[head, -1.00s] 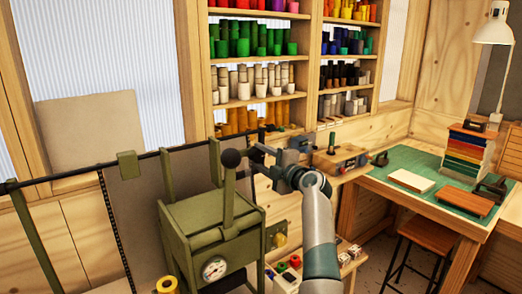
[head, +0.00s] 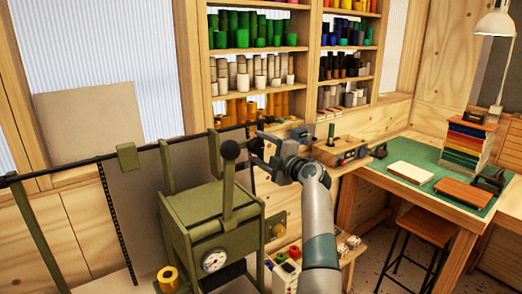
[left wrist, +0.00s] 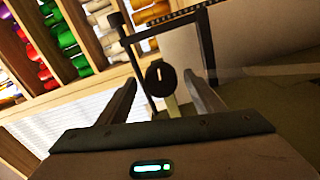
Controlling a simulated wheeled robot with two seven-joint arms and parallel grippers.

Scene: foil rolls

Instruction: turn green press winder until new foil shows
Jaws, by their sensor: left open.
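The green press (head: 205,212) stands left of centre in the head view, with a round gauge on its front. Its upright lever ends in a black ball (head: 230,149). A yellow knob (head: 278,231) sits on its right side; I cannot tell whether this is the winder. My left gripper (head: 254,152) is open, just right of the black ball and above the yellow knob. In the left wrist view its two fingers (left wrist: 160,90) stand apart, with a dark round slotted part (left wrist: 159,76) seen between them. A gold roll (head: 168,279) is at the press's lower left. My right gripper is not seen.
A dark horizontal rail (head: 60,171) runs behind the press. Shelves of coloured rolls (head: 250,70) stand at the back. A workbench with a green mat (head: 440,165) and a brown stool (head: 428,226) are at right. A low shelf with small rolls lies below my arm.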

